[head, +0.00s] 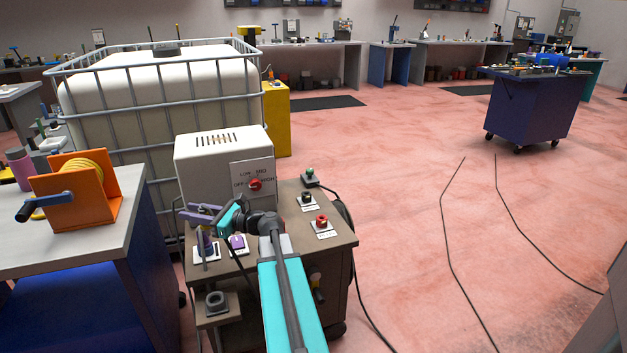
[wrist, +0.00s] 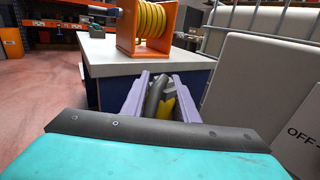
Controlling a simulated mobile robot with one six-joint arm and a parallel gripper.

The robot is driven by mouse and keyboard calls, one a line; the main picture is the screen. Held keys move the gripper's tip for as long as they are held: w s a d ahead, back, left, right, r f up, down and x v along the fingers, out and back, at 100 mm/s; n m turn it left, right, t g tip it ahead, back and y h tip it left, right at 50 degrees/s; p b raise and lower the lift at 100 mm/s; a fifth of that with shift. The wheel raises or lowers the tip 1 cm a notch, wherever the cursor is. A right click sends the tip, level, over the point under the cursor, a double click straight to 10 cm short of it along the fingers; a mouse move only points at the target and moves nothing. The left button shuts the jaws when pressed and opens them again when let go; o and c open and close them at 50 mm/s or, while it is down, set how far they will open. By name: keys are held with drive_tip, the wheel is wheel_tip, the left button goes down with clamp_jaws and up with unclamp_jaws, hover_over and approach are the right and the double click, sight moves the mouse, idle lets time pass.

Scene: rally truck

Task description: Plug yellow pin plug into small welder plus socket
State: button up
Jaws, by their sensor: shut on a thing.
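My gripper (head: 200,213) has purple fingers and points left, in front of the white welder box (head: 215,165) and above the left side of the brown cart. In the wrist view my gripper (wrist: 160,95) is shut on the yellow pin plug (wrist: 166,106), which shows yellow with a dark grey curved part between the fingers. The plug's pin is hidden. A red socket (head: 322,220) on a white labelled plate sits at the cart's right, with a black socket (head: 307,197) behind it. The labels are too small to read. The held plug is well left of both sockets.
A workbench (head: 120,190) with an orange cable reel (head: 80,195) stands close on the left. A caged white tank (head: 160,90) is behind the welder. Purple fittings (head: 237,242) sit on the cart below my gripper. Cables lie on the open floor at right.

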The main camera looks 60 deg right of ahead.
drive_tip(key=s+d+m+h, duration=0.2)
drive_tip(key=s+d+h, duration=0.2)
drive_tip(key=d, duration=0.9)
drive_tip(key=s+d+m+h, duration=0.3)
drive_tip(key=s+d, duration=0.5)
drive_tip(key=d, duration=0.5)
drive_tip(key=s+d+f+m+h, duration=0.1)
drive_tip(key=s+d+m+h, duration=0.2)
drive_tip(key=d, duration=1)
drive_tip(key=s+h, duration=0.3)
drive_tip(key=shift+s+f+b, duration=0.1)
drive_tip(key=shift+f+b, duration=0.05)
drive_tip(key=shift+b, duration=0.45)
drive_tip(key=shift+f+b, duration=2.2)
drive_tip(key=shift+f, duration=0.55)
drive_tip(key=shift+b, duration=0.6)
drive_tip(key=shift+f+b, duration=1.35)
drive_tip(key=shift+f, duration=0.35)
